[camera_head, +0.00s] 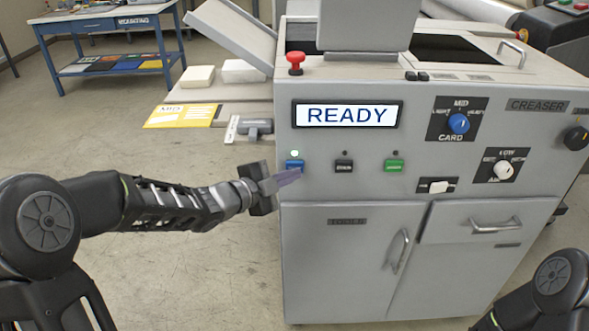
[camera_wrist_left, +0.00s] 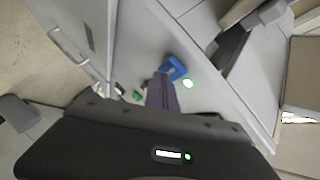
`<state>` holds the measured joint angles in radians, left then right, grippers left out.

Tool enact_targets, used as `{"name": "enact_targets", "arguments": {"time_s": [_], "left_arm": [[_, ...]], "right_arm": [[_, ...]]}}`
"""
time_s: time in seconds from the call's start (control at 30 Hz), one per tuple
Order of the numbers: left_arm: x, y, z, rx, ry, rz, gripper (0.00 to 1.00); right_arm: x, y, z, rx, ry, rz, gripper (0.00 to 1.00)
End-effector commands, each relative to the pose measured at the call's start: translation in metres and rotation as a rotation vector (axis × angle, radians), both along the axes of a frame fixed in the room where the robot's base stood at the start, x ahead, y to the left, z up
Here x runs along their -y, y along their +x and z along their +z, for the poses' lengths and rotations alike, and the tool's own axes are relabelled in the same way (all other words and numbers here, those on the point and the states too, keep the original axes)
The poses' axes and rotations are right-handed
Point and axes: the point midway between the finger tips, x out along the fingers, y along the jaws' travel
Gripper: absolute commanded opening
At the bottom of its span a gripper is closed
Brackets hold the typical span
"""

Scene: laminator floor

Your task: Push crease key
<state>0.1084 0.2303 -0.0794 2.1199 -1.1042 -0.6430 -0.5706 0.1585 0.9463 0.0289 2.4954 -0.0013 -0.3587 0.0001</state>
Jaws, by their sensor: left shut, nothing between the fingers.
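The grey creaser machine (camera_head: 455,175) has a row of three keys on its front: a blue key (camera_head: 295,165), a black key (camera_head: 344,166) and a green key (camera_head: 394,165). Their labels are too small to read surely. My left gripper (camera_head: 290,178) is shut and empty, its tips just below the blue key. In the left wrist view the closed fingers (camera_wrist_left: 162,92) end right by the blue key (camera_wrist_left: 173,68); I cannot tell whether they touch it. The green key (camera_wrist_left: 137,97) shows beyond them. My right gripper is out of view.
A green lamp (camera_head: 294,153) is lit above the blue key. The display (camera_head: 347,114) reads READY. A red stop button (camera_head: 296,60), blue card knob (camera_head: 459,123), white knob (camera_head: 503,169) and door handles (camera_head: 397,250) are nearby. Floor left of the machine is clear.

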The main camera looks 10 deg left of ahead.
Motion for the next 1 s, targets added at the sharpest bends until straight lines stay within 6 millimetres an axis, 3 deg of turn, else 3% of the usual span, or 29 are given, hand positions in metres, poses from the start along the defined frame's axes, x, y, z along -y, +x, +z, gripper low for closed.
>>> {"name": "enact_targets", "arguments": {"time_s": [0.67,1.0], "left_arm": [[0.004,-0.015,-0.001,0.001,-0.001,0.0,0.0],[0.013,-0.049,-0.001,0.001,0.0,-0.002,0.0]], "right_arm": [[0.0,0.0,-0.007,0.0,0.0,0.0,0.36],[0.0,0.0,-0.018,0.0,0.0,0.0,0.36]]}}
